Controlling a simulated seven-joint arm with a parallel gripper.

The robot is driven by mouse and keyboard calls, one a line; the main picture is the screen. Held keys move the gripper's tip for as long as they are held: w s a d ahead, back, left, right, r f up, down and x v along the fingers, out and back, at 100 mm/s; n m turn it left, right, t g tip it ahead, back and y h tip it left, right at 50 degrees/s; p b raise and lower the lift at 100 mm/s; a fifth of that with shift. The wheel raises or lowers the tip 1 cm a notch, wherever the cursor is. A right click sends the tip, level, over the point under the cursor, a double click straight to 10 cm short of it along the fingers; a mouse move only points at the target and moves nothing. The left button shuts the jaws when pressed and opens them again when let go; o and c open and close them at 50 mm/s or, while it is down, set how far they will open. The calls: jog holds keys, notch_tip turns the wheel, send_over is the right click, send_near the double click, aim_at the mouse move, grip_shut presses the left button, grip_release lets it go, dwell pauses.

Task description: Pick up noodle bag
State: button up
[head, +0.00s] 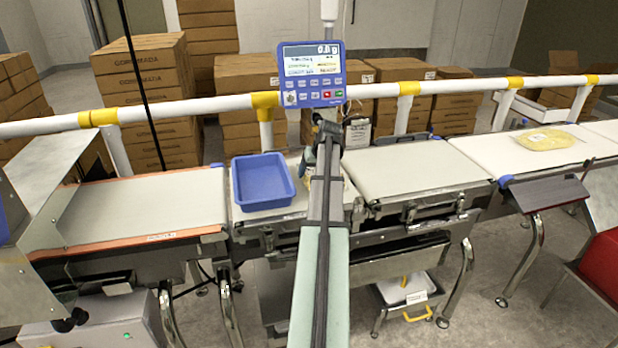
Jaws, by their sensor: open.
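A pale yellow, clear-wrapped noodle bag (545,139) lies flat on the white belt at the far right. It carries a small white label. My arm reaches up the middle of the head view, and my gripper (327,135) is at its far end, in front of the scale display's stand. The gripper is open and far to the left of this bag, not touching it. Something pale shows beside my arm, right of the blue tray; my arm hides most of it and I cannot tell what it is.
A blue tray (263,182) stands on the weighing section, left of my arm. A scale display (312,74) and a white rail with yellow joints (408,88) run behind the belts. The left belt (135,212) and middle belt (415,170) are clear. Stacked cartons stand behind.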

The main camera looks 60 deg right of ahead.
jog(key=shift+x, duration=1)
jog(key=shift+c, duration=0.2)
jog(key=c, duration=1)
jog(key=shift+o, duration=0.2)
jog(key=shift+r, duration=0.1)
